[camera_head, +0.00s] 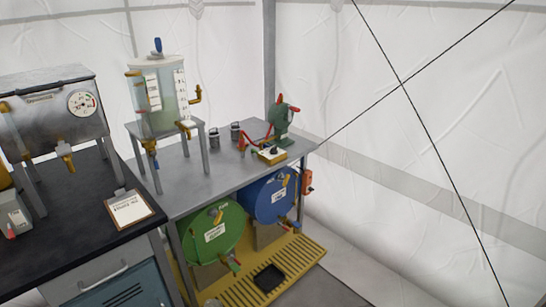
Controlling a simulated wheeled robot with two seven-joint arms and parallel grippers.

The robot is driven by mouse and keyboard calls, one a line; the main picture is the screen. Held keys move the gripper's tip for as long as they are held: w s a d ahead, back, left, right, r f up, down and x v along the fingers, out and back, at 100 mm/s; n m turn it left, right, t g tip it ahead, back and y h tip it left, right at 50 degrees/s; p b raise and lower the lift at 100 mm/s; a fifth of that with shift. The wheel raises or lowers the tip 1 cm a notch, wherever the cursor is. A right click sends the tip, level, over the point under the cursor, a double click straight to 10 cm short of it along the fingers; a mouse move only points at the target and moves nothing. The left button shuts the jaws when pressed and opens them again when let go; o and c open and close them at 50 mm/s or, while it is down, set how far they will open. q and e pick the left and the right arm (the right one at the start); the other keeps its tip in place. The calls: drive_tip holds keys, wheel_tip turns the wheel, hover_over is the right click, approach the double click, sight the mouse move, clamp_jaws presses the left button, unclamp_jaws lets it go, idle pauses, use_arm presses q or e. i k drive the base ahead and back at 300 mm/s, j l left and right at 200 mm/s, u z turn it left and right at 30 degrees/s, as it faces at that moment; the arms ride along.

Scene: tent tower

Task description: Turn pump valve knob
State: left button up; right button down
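A small green pump-like device (283,120) with red parts stands at the far right end of the grey metal table (200,172). Which part is the pump valve knob is too small to tell. A clear tank (158,100) on a grey stand carries yellow fittings and a blue-handled valve (151,147) underneath. Neither of my grippers is in view.
A green drum (207,238) and a blue drum (266,205) lie under the table above a yellow grated tray (240,293). A dark-topped cabinet (75,235) at left holds a clipboard (130,208) and a metal box with a gauge (50,120). White tent walls enclose the right.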

sight(274, 151)
drive_tip(key=i+u, duration=0.2)
drive_tip(key=u, duration=0.2)
drive_tip(key=i+l+u, duration=0.15)
drive_tip(key=u, duration=0.2)
